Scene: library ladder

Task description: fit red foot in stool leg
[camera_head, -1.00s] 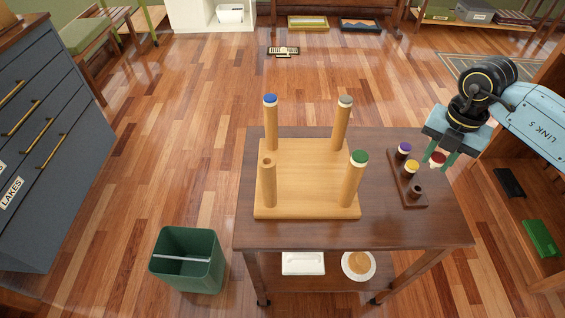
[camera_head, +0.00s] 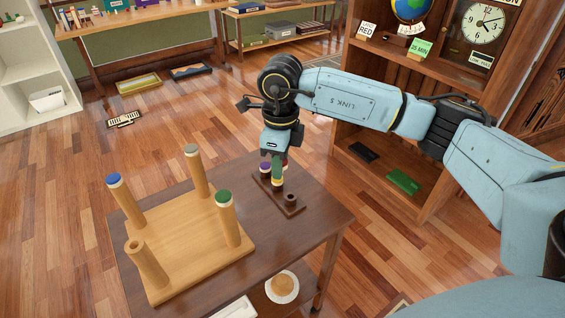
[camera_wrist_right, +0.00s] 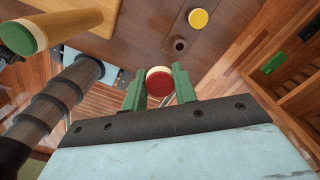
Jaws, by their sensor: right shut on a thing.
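The stool (camera_head: 190,245) lies upside down on the table with its legs up. Three legs carry a blue foot (camera_head: 113,179), a grey foot (camera_head: 190,150) and a green foot (camera_head: 223,197). The near-left leg (camera_head: 150,268) has an open hole in its top. My right gripper (camera_head: 275,168) is by the foot rack in the head view, right of the stool. In the right wrist view it is shut on the red foot (camera_wrist_right: 158,86), held between its two green fingers; its pale rim shows. The head view mostly hides the red foot. My left gripper is not in view.
The dark rack (camera_head: 291,207) holds a purple foot (camera_head: 265,167) and a yellow foot (camera_head: 277,186), with an empty socket (camera_head: 290,198) at its near end. A bookcase (camera_head: 385,150) stands to the right. A plate (camera_head: 282,288) sits on the lower shelf.

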